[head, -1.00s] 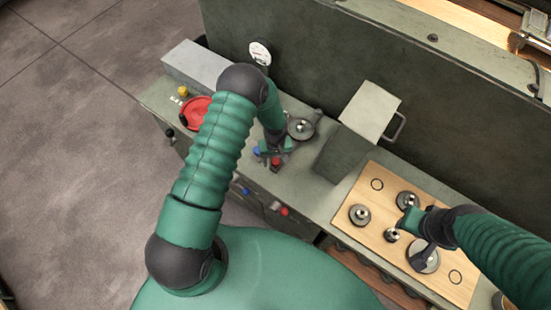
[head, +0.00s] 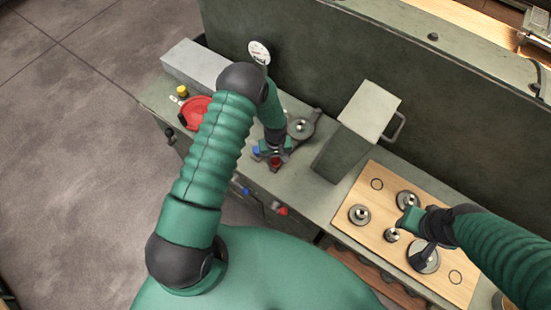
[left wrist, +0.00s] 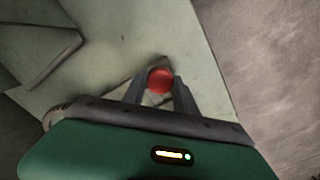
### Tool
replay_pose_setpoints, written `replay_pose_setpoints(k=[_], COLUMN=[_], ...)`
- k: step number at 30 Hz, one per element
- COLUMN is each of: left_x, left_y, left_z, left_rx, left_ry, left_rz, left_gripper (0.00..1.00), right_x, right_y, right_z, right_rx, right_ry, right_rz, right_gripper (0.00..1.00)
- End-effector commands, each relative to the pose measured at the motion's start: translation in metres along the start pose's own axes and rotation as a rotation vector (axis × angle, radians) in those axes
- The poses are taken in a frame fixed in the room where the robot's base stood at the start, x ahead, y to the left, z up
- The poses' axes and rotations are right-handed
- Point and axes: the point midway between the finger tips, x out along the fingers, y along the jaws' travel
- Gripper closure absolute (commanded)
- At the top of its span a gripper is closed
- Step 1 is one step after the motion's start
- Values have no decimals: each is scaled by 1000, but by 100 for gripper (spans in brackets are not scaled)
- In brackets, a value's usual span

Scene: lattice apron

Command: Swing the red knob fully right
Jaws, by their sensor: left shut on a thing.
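The red knob (head: 275,162) is on the grey-green bench in front of a round metal fitting. My left gripper (head: 271,157) reaches down to it from above. In the left wrist view the round red knob (left wrist: 160,80) sits between the two dark fingers of my left gripper (left wrist: 161,92), which are shut on it. The knob's base is mostly hidden by the gripper. My right gripper (head: 418,238) hangs over the wooden board at the right, and its finger gap is not clear.
A blue knob (head: 256,151) is just left of the left gripper. A round metal fitting (head: 301,128) stands behind it. A grey-green box (head: 354,135) stands to the right. The wooden board (head: 350,197) carries several metal discs. A red dish (head: 194,111) lies at the left.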

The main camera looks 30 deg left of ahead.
Motion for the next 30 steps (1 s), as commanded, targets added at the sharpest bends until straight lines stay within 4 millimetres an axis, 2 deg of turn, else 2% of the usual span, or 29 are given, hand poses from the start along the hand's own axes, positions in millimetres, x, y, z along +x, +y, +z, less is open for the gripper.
replay_pose_setpoints(k=[23, 26, 30], left_x=[-3, -2, 0], left_y=[1, 9, 31], left_z=[-2, 4, 23], left_rx=[-4, -25, -107], left_ry=[6, 5, 6], left_rz=[3, 4, 5], left_gripper=[100, 100, 100], right_x=[-1, 3, 11], right_y=[0, 0, 0], right_z=[0, 1, 2], right_rx=[0, 0, 0], right_ry=[0, 0, 0], right_rz=[0, 0, 0], right_gripper=[66, 66, 66])
